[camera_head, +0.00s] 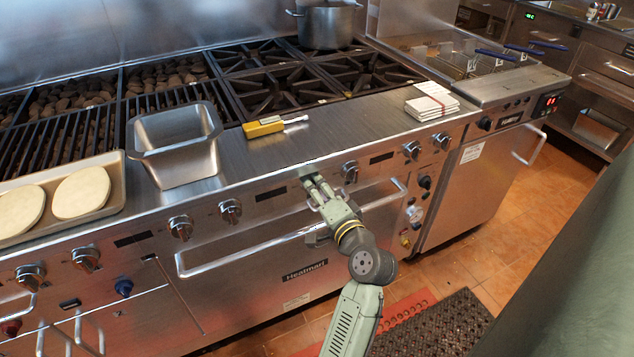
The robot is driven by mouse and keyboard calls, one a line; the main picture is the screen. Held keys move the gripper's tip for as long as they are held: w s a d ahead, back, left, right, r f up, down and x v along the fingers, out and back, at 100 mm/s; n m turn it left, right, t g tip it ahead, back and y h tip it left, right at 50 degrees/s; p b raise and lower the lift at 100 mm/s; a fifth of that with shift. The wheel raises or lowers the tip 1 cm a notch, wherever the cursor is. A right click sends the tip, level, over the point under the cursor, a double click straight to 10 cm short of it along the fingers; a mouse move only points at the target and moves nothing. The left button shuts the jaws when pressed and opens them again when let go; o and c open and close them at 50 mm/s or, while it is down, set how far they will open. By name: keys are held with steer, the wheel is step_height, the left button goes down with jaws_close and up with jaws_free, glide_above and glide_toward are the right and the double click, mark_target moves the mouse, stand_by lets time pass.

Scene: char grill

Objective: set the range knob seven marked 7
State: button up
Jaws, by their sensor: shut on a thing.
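My gripper (314,190) is at the front panel of the range, right of the middle. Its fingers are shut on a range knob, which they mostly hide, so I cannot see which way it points. No marking 7 can be read at this size. A bare silver knob (349,171) is just right of my gripper, and another (230,211) is farther left. More silver knobs line the same panel to both sides.
The oven door handle (250,249) runs below the knobs, close to my gripper. A pot (328,27) stands behind.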

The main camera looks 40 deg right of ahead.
steer(key=shift+r+m+p, duration=0.15)
steer(key=shift+m+p, duration=0.25)
steer(key=shift+m, duration=0.1)
steer(key=shift+c, duration=0.2)
steer(key=o, duration=1.2)
steer(key=shift+c, duration=0.2)
steer(key=f+v, duration=0.1)
steer(key=v, duration=1.1)
steer(key=shift+r, duration=0.35)
steer(key=shift+s, duration=0.1)
